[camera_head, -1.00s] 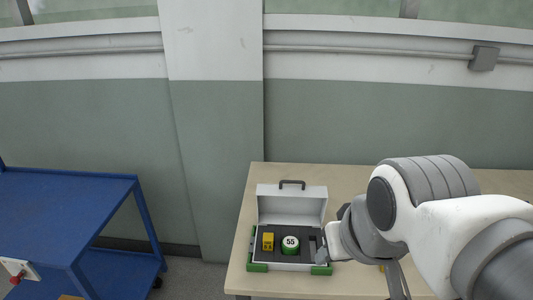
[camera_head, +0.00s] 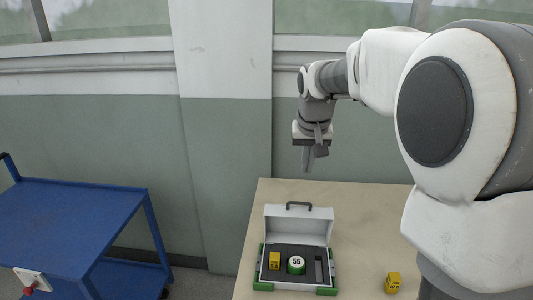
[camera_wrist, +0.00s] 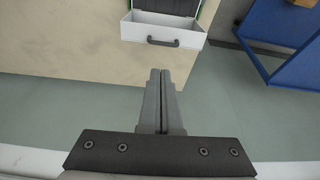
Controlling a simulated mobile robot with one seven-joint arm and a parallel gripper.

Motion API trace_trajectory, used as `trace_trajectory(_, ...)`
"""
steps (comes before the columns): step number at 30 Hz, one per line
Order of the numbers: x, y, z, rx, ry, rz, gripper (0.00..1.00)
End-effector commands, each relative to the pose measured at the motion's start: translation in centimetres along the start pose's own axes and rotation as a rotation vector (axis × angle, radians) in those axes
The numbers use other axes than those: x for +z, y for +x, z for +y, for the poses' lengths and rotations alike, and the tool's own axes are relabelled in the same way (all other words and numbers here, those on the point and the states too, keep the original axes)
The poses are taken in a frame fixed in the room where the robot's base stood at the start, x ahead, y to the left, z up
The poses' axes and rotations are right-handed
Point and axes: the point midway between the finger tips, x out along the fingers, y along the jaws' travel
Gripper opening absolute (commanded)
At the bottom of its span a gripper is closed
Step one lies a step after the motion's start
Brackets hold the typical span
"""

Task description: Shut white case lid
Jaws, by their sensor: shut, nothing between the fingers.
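The white case (camera_head: 298,262) with green corners stands on the table, its lid (camera_head: 300,226) open and upright at the back, with a dark handle on top. In its dark insert sit a yellow block (camera_head: 275,260) and a white and green round piece marked 55 (camera_head: 296,264); a slot shows at the right. My gripper (camera_head: 308,168) is raised behind and above the lid, pointing down, shut and empty, apart from the case. In the wrist view my gripper (camera_wrist: 160,75) is shut below the lid (camera_wrist: 163,30) and its handle; most of the case's inside is cut off.
A second yellow block (camera_head: 393,283) lies on the table (camera_head: 350,200) right of the case. A blue cart (camera_head: 70,215) stands left of the table, with a gap between. A wall with a pillar runs behind; the table is bare behind the case.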

Motion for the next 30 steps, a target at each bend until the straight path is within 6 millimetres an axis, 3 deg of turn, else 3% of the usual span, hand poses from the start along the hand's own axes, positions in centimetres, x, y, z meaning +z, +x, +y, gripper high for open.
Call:
trace_trajectory(3, -2.7, 2.6, -0.4, 0.005, 0.017, -0.023, 0.0)
trace_trajectory(9, -5.0, 5.5, -0.7, 0.011, 0.035, -0.039, 0.0)
trace_trajectory(17, -5.3, 7.6, -0.8, 0.012, 0.038, -0.044, 0.0)
trace_trajectory(30, -4.7, 16.3, -0.7, 0.011, 0.038, -0.044, 0.0)
